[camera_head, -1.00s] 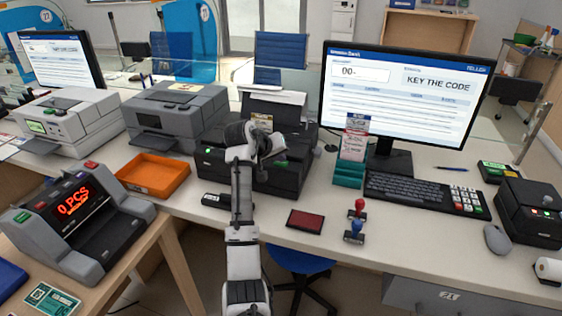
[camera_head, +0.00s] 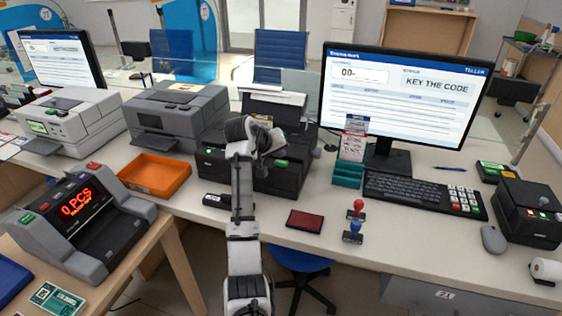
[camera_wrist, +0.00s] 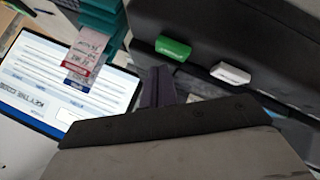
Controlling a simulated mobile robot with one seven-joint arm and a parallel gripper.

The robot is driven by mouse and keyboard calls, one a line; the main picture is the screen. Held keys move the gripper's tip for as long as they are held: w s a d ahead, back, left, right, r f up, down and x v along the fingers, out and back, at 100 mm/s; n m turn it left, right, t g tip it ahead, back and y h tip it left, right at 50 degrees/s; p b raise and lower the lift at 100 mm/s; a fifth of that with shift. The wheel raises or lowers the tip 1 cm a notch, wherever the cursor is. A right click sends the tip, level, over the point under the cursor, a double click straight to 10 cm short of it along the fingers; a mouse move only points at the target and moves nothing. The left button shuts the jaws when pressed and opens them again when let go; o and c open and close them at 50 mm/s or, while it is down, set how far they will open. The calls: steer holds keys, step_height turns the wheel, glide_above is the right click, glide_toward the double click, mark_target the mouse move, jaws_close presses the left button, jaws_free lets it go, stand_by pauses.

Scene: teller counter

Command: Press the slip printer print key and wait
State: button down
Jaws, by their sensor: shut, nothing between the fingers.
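The slip printer (camera_head: 293,180) is a black box on the counter left of the large monitor, with paper standing at its back. A green key (camera_head: 281,163) is on its front; the green key (camera_wrist: 173,48) and a white key (camera_wrist: 230,73) also show in the wrist view. My gripper (camera_head: 277,143) is over the printer's front, partly hidden by my wrist in the head view. In the wrist view its dark fingers (camera_wrist: 158,87) are shut and empty, just beside the green key. I cannot tell whether they touch the printer.
An orange tray (camera_head: 154,177) and a grey printer (camera_head: 178,112) stand to the left. The monitor (camera_head: 405,95) reads "KEY THE CODE".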

mark_target(279, 164)
step_height(279, 164, up, 5)
steer(key=p, duration=0.4)
steer(key=shift+f, duration=0.1)
stand_by(0.5)
